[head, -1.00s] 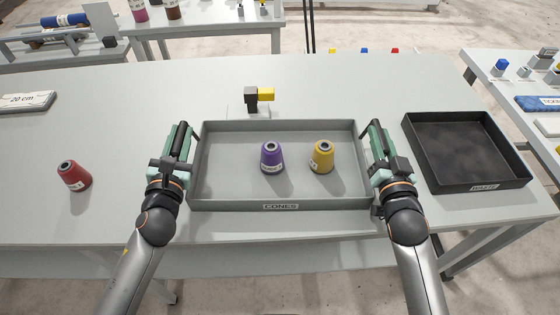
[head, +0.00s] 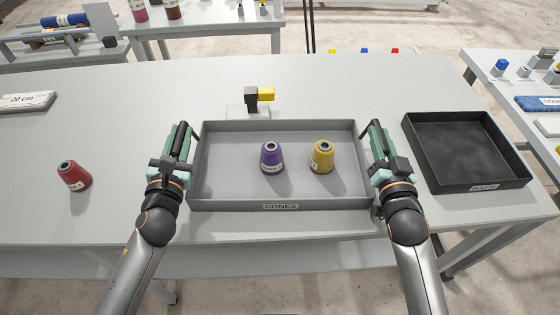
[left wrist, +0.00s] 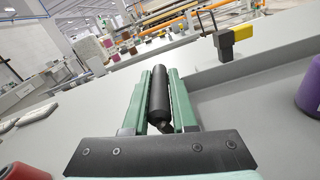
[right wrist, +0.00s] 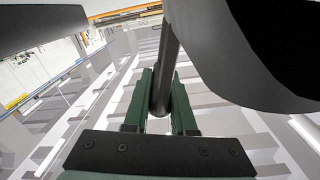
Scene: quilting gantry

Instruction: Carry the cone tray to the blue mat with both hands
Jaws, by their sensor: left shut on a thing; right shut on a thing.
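The grey cone tray (head: 232,185), labelled CONES, is in the middle of the table in the head view. A purple cone (head: 271,158) and a yellow cone (head: 321,157) stand upright inside it. My left gripper (head: 183,143) is shut on the dark handle at the tray's left side; the left wrist view shows this handle (left wrist: 159,92) between the fingers. My right gripper (head: 376,143) is shut on the right handle, which also shows in the right wrist view (right wrist: 166,75). I cannot tell whether the tray is off the table. No blue mat is clearly identifiable.
A red cone (head: 74,175) stands on the table (head: 110,120) at left. A black waste tray (head: 465,182) is close on the right. A black and yellow device (head: 258,96) stands behind the tray. A side table at right holds a blue item (head: 540,103).

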